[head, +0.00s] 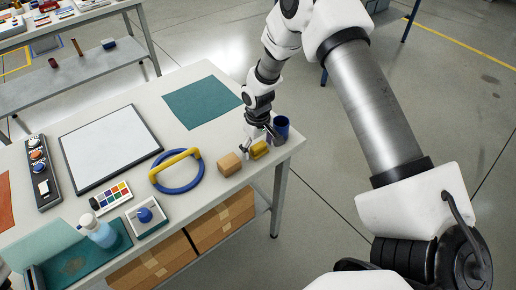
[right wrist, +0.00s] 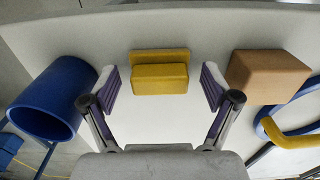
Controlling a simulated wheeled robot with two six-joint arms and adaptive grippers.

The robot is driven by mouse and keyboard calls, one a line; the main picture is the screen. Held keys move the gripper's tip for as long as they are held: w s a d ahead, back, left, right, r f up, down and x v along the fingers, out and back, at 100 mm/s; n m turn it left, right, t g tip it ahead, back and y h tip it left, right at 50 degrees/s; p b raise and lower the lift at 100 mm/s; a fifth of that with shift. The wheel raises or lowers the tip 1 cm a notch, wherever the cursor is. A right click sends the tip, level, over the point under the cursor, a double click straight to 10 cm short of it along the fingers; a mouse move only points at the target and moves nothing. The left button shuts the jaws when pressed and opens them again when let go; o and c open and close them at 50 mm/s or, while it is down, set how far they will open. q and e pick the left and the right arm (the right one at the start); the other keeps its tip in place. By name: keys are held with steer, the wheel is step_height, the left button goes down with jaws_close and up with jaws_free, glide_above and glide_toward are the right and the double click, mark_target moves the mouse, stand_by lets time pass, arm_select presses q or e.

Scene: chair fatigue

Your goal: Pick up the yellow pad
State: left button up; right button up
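The yellow pad (head: 260,149) lies near the right end of the white table (head: 204,83), between a wooden block and a blue cup. In the right wrist view the yellow pad (right wrist: 160,77) is a small block with a flange behind it. My right gripper (head: 259,137) is just above and beside it. In the right wrist view my right gripper (right wrist: 160,95) is open, with one finger on each side of the pad and a gap to both. My left gripper is not in view.
The wooden block (head: 229,164) stands close left of the pad, and the blue cup (head: 282,127) close right, near the table edge. A blue ring with a yellow bar (head: 176,170) lies further left. A teal mat (head: 202,101) lies behind.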

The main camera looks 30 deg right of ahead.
mark_target(257, 144)
steer(key=c, duration=0.6)
steer(key=shift+r+b, duration=0.3)
steer(key=shift+r, duration=0.2)
step_height(257, 144, up, 2)
steer(key=shift+w+r+b, duration=0.1)
steer(key=shift+r+b, duration=0.05)
steer(key=shift+b, duration=0.3)
steer(key=s+a+b, duration=0.1)
steer(key=s+a, duration=0.2)
steer(key=s, duration=0.1)
steer(key=s+a+r+b, duration=0.1)
steer(key=s+a, duration=0.3)
steer(key=s+a+b, duration=0.1)
steer(key=s+a, duration=0.2)
steer(key=s, duration=0.1)
steer(key=shift+s+a+r, duration=0.15)
steer(key=shift+a+r, duration=0.05)
steer(key=shift+r, duration=0.15)
